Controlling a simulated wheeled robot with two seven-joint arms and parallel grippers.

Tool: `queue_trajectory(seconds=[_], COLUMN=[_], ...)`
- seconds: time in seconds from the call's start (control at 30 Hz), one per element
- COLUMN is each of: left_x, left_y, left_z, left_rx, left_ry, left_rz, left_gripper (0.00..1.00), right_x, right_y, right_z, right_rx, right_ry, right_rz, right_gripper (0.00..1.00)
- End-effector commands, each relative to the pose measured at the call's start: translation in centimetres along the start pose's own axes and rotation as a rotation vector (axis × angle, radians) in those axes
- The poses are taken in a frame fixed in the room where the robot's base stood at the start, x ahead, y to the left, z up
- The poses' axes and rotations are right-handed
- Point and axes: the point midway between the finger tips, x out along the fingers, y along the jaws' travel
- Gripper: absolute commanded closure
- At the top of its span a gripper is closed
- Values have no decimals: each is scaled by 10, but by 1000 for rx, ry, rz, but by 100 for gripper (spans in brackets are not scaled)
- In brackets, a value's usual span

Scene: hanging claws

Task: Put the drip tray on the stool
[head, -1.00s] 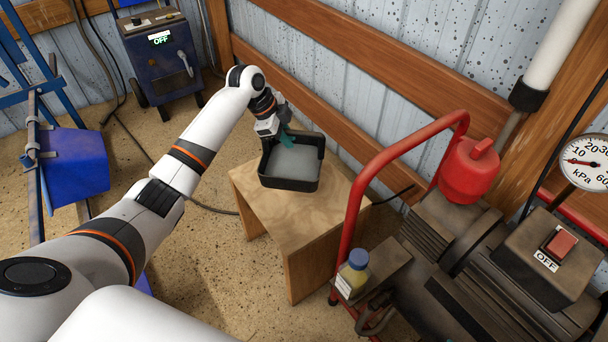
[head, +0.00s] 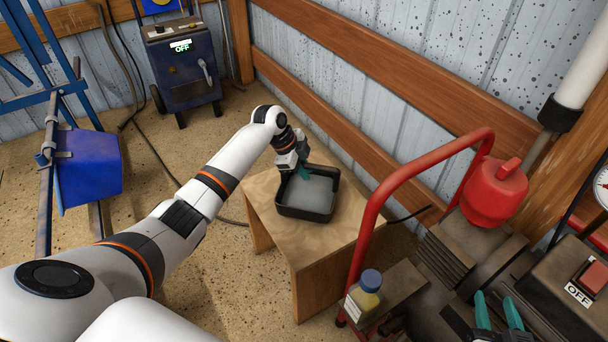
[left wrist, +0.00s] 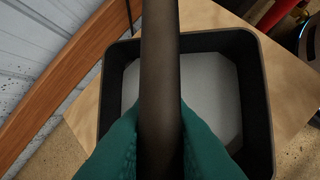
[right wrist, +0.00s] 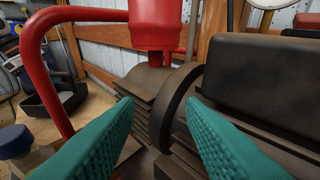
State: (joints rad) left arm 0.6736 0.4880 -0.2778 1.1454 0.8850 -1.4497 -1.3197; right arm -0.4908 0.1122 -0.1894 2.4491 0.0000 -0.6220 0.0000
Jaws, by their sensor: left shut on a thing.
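The drip tray (head: 312,216) is a black square tray with a grey inside, and it is level over the top of the wooden stool (head: 272,222). I cannot tell whether it rests on the stool or hangs just above it. My left gripper (head: 303,174) is shut on the tray at its far-left side. In the left wrist view a dark bar runs between the teal fingers (left wrist: 160,140), with the tray (left wrist: 256,90) below over the stool top (left wrist: 292,95). My right gripper (right wrist: 160,135) is open and empty; its fingers also show in the head view (head: 498,312).
A red-framed machine (head: 450,250) with a red canister (head: 495,192) stands right of the stool, under my right gripper. A yellow bottle with a blue cap (head: 364,294) stands on it. A wall with wooden rails (head: 370,140) is behind.

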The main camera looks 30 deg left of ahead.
Motion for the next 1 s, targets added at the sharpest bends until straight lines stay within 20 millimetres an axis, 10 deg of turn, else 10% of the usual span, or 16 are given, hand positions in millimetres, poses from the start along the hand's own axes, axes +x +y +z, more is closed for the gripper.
queue_trajectory(seconds=[0.5, 0.53, 0.63, 1.0], left_x=[11, 12, 12, 8], left_y=[-2, -2, -2, -2], left_z=[-5, -5, -5, -4], left_rx=[0, 0, 0, 0], left_ry=[-2, 0, 0, 0], left_rz=[4, 1, 1, 1], left_gripper=[100, 81, 64, 62], right_x=[2, 2, 2, 2], right_y=[3, 3, 3, 2], right_z=[17, 18, 17, 17], right_rx=[1, 1, 1, 1], right_ry=[-109, -111, -110, -102], right_rz=[6, 6, 6, 6], right_gripper=[64, 64, 64, 64])
